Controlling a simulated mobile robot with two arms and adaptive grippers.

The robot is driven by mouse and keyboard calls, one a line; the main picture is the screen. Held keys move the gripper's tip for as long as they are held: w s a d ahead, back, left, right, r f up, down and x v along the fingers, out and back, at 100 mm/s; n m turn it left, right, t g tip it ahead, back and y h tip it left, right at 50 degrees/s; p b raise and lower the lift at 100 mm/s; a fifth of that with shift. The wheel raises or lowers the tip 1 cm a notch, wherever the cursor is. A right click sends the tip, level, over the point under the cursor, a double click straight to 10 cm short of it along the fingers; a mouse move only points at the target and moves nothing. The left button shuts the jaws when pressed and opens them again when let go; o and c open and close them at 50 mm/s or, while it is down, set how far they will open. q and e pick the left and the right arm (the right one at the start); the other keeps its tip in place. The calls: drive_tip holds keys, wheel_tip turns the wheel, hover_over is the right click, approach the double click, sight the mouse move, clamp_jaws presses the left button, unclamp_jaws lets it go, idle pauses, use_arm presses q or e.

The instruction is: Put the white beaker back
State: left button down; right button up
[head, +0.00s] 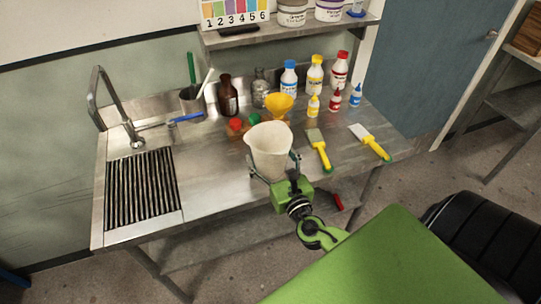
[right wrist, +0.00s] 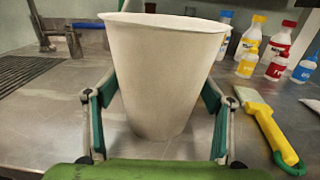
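The white beaker (head: 270,148) is upright over the front middle of the steel counter, and it fills the middle of the right wrist view (right wrist: 165,75). My right gripper (head: 274,165) has one finger on each side of the beaker, and the fingertips meet its walls in the right wrist view. The gripper's body hides the beaker's lower front in the head view. I cannot tell whether the base touches the counter. My left gripper is not in view.
Behind the beaker stand a yellow funnel (head: 279,104), a brown bottle (head: 228,97) and several capped bottles. Two brushes, one (head: 318,148) nearer the beaker and one (head: 370,142) farther right, lie on the counter. A sink drainer (head: 143,190) is at left; the counter between is clear.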

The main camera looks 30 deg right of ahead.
idle(0.3)
drive_tip(key=shift+r, duration=0.25)
drive_tip(key=b+v, duration=0.3)
drive_tip(key=v, duration=0.9)
